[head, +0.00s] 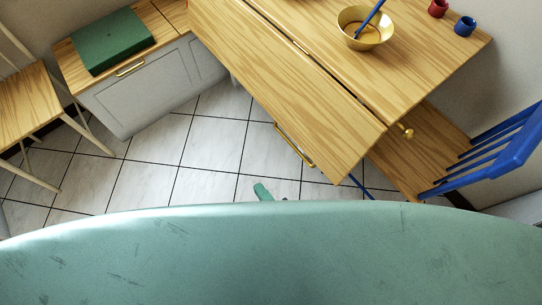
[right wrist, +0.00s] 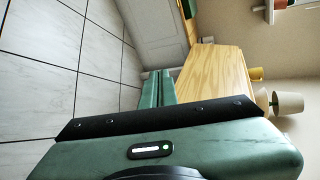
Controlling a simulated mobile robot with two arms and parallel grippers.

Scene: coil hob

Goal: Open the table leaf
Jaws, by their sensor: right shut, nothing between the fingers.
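The wooden table (head: 415,75) stands at the upper right in the head view. Its leaf (head: 290,95) lies along the table's left side, past a dark seam, and appears to slope down; its exact angle is hard to tell. A brass handle (head: 294,146) is at the leaf's outer edge. In the right wrist view, a wooden panel that looks like the leaf (right wrist: 215,75) is beyond the fingers. My right gripper (right wrist: 158,88) is shut and empty, apart from the leaf. In the head view only a bit of it (head: 265,192) shows, below and left of the handle. My left gripper is out of view.
A brass bowl (head: 364,28), a red cup (head: 438,8) and a blue cup (head: 465,26) stand on the table. A blue chair (head: 500,150) is at right, a wooden chair (head: 30,100) at left. A bench (head: 165,35) carries a green box (head: 112,42). Tiled floor (head: 210,145) is clear.

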